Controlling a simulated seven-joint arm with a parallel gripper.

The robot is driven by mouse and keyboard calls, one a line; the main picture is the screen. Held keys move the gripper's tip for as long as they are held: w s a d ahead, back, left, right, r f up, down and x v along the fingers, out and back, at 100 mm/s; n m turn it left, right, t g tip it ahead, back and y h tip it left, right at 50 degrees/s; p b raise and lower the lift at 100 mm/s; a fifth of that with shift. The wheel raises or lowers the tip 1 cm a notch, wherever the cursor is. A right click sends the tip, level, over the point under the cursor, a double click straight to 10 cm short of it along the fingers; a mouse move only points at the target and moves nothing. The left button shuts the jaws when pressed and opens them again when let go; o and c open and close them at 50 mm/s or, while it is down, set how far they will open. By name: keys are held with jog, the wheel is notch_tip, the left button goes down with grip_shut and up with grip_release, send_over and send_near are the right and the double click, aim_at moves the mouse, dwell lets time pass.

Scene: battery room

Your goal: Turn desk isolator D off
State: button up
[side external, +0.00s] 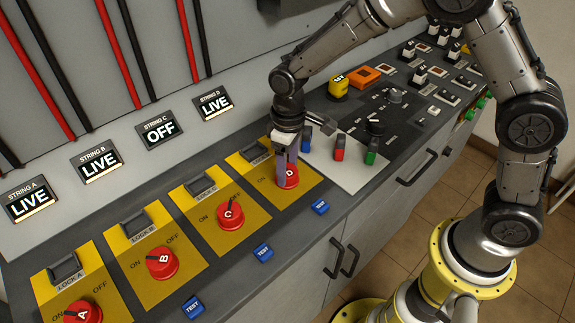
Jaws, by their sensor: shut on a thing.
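Isolator D (291,182) is a red round knob on a yellow plate at the right end of a row of similar knobs in the side external view. My gripper (284,173) comes down over it and is shut on the knob; the fingers hide its left part and some of its markings. The String D sign (213,102) on the back panel reads LIVE.
Isolator C (230,213), isolator B (161,263) and isolator A (83,312) stand to the left, with lock flaps behind them and blue TEST buttons in front. Coloured rocker switches (339,148) stand close on the right. String C's sign (159,130) reads OFF; signs A and B read LIVE.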

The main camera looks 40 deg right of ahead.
aim_at(289, 169)
jog(key=m, duration=0.6)
jog(key=shift+m, duration=0.3)
dwell(0.5)
jog(key=o, duration=1.4)
jog(key=shift+c, duration=0.2)
jog(key=shift+r, duration=0.1)
notch_tip(289, 169, up, 14)
jog(key=shift+d, duration=0.2)
